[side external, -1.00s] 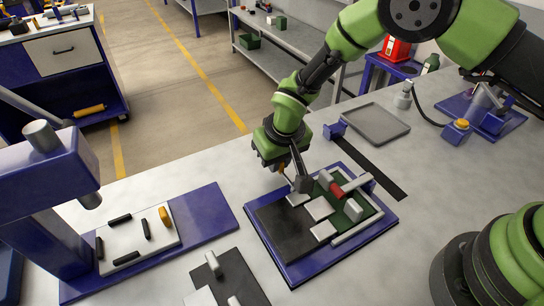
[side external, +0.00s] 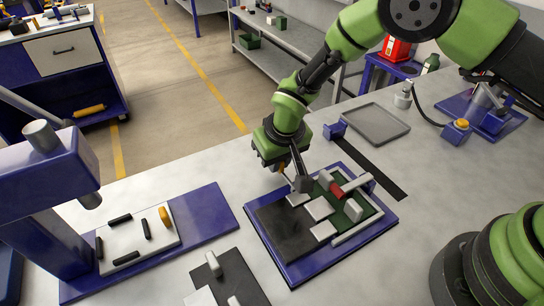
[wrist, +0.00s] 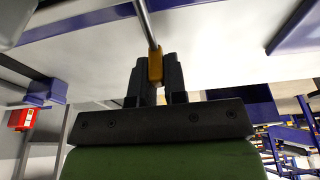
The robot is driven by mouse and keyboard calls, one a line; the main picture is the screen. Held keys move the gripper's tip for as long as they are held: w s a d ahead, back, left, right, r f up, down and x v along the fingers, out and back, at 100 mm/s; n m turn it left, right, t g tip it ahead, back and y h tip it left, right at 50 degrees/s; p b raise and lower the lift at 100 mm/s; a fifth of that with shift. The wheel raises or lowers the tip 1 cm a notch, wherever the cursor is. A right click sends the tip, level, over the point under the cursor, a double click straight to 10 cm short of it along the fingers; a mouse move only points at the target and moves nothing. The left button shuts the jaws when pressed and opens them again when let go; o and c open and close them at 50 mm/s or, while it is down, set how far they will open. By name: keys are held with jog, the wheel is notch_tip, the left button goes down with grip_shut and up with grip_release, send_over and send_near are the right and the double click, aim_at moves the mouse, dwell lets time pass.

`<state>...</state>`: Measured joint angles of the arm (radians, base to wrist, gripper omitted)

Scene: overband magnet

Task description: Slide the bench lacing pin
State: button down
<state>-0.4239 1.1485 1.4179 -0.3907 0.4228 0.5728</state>
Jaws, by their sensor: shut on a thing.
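My gripper (wrist: 155,72) is shut on a small yellow-orange grip (wrist: 155,65). A thin grey metal rod (wrist: 146,25) runs from the grip away from the jaws; this looks like the lacing pin, though no label shows. In the side view my gripper (side external: 290,178) hangs over the back edge of a blue-framed board (side external: 262,243). Only a small bit of yellow shows at the jaws there. On the board are several pale blocks, a red piece (side external: 336,190), a green bed and a dark mat (side external: 285,232). The rod's far end and any contact are unclear.
A grey tray (side external: 374,124) and a black strip (side external: 372,170) lie behind the board on the bench. At left stands a blue press-like fixture with a plate (side external: 137,240) holding black pieces and a yellow piece (side external: 164,216). Bare bench lies right of the board.

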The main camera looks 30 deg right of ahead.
jog(key=shift+s, duration=0.75)
jog(key=c, duration=1.1)
grip_release()
jog(key=v, duration=1)
